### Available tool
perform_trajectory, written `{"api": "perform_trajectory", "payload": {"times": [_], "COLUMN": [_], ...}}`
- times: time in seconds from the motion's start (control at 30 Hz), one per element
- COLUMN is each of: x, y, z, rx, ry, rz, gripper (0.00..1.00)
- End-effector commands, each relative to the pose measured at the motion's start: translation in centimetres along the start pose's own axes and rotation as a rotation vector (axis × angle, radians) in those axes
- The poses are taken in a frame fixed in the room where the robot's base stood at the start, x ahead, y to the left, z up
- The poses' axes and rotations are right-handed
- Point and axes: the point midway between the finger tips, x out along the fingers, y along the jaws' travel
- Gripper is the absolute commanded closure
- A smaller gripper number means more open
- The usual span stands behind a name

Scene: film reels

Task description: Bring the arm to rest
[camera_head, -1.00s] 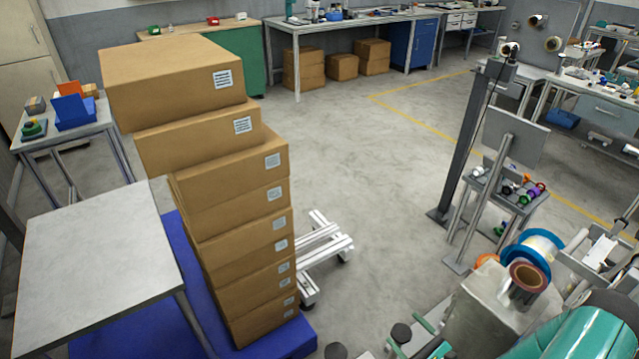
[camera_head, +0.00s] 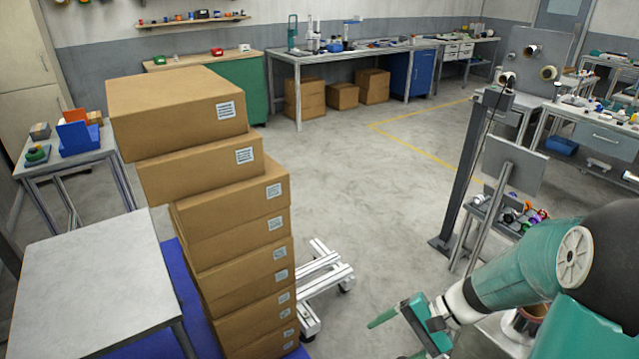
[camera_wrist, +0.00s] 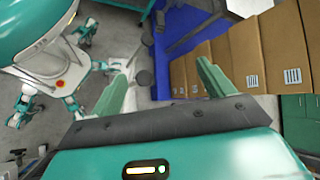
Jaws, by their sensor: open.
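My gripper (camera_head: 402,325) is at the lower right of the head view, at the end of my teal and white arm. Its green fingers are apart with nothing between them. In the wrist view the two fingers of my gripper (camera_wrist: 165,90) stand wide apart, with floor and a blue pallet behind the gap. My own teal body and legs show at the left of the wrist view. In the head view, my arm hides most of the equipment at the lower right.
A tall stack of cardboard boxes (camera_head: 235,225) stands on a blue pallet (camera_head: 190,290) left of my gripper. A grey table (camera_head: 90,280) is at the front left. A white wheeled frame (camera_head: 325,283) stands beside the boxes. A dark post (camera_head: 468,175) rises at right. The middle floor is clear.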

Motion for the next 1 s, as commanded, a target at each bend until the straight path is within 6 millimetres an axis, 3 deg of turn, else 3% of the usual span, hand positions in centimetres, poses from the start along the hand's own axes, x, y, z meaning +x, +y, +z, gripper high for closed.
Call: {"api": "perform_trajectory", "payload": {"times": [0.5,0.8,1.0], "x": [-5.9,-10.0,-11.9], "y": [-2.9,-4.3,-4.9], "z": [8.8,13.5,15.4], "rx": [-0.434,-0.677,-0.779], "ry": [0.365,0.641,0.773], "rz": [0.454,0.602,0.640], "gripper": [0.19,0.19,0.19]}}
